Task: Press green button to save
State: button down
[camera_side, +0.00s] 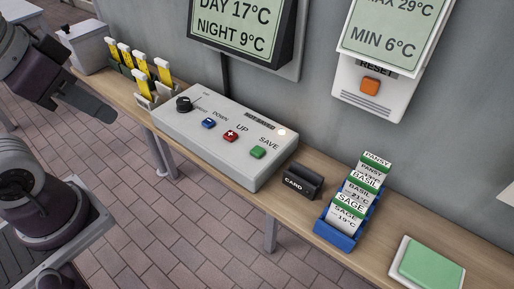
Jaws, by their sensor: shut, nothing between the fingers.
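The green SAVE button (258,152) is at the right end of a row on a white control box (220,146). Beside it are a red UP button (230,136), a blue DOWN button (208,123) and a black knob (184,104). A small light (281,132) glows near the box's back right edge. My gripper (108,114) is shut and empty, at the upper left, apart from the box and well left of the green button.
A display (243,27) reads DAY 17°C, NIGHT 9°C. Another display with an orange RESET button (370,85) hangs on the wall. Yellow labelled sticks (141,62) stand left of the box. A card holder (303,181), blue card rack (341,232) and green pad (428,264) sit right.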

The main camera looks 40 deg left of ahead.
dwell(0.4)
jog(key=m+t, duration=0.4)
jog(key=m, duration=0.4)
send_over(254, 153)
jog(key=shift+y, duration=0.4)
notch_tip(254, 153, down, 4)
jog(key=shift+d+f, duration=0.15)
jog(key=shift+f, duration=0.1)
jog(key=shift+f, duration=4.4)
jog(key=shift+f, duration=0.4)
